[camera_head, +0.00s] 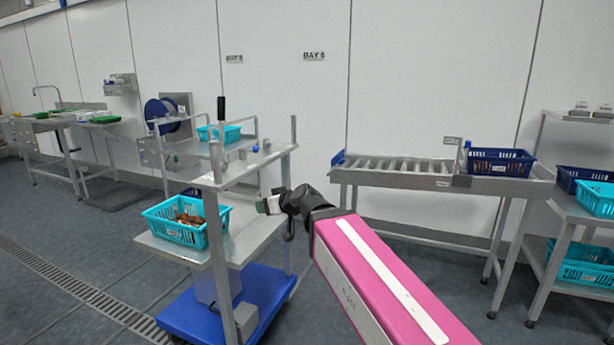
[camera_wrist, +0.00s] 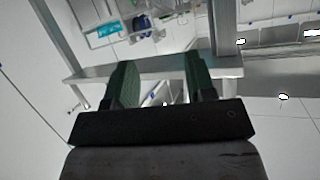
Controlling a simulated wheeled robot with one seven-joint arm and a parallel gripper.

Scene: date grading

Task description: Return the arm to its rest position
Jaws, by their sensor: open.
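My gripper (camera_head: 268,205) is at the end of my pink arm, by the right side of a grey metal cart. In the wrist view my gripper (camera_wrist: 157,82) shows two green fingers held apart with nothing between them. The cart's metal shelf edge shows beyond the fingertips there. In the head view the gripper is small, and its fingers cannot be made out clearly. It looks close to the cart's lower shelf (camera_head: 245,240); whether it touches the cart cannot be told.
A roller conveyor (camera_head: 400,178) with a dark blue crate (camera_head: 500,172) stands right. A rack (camera_head: 560,215) holds more crates. Floor between cart and conveyor is clear.

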